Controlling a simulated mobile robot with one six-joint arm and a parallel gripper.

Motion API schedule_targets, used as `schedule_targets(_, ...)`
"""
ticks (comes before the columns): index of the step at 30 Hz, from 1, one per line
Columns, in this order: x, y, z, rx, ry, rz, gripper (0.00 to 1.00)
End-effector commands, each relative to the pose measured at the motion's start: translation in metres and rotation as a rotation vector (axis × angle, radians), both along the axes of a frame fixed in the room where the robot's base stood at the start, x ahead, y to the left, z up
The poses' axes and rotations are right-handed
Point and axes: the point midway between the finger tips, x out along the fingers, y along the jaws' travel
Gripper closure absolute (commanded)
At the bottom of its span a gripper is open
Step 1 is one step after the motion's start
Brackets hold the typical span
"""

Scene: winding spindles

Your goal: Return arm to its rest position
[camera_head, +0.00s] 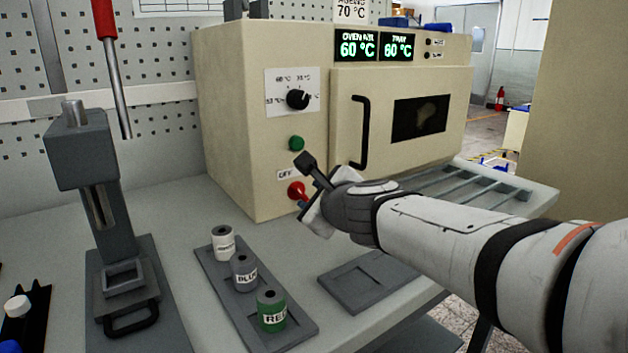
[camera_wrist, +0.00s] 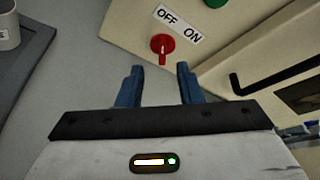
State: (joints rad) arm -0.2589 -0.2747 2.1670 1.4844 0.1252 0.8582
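My gripper (camera_wrist: 158,85) is in front of the oven's red switch knob (camera_wrist: 162,44) in the wrist view. Its two blue fingers are apart with nothing between them, and the knob lies beyond their tips. In the head view my arm reaches in from the right, and the gripper (camera_head: 303,200) is close to the red knob (camera_head: 296,189), partly hidden by my wrist. The knob sits on the front of the beige oven (camera_head: 235,130), beside an OFF label. Whether a fingertip touches the knob is hard to tell.
A grey press (camera_head: 85,170) stands left. A flat grey plate (camera_head: 368,283) lies under my arm. A slatted rack (camera_head: 470,192) is below the oven door.

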Motion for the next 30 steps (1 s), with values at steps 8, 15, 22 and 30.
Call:
schedule_targets(8, -0.049, -0.012, 0.041, -0.568, -0.077, 0.381, 0.67)
schedule_targets(15, -0.115, -0.050, 0.043, -1.085, -0.053, 0.825, 0.67)
schedule_targets(22, -0.181, -0.110, 0.047, -1.445, 0.053, 1.263, 0.67)
schedule_targets(30, -0.217, -0.148, 0.049, -1.588, 0.138, 1.519, 0.67)
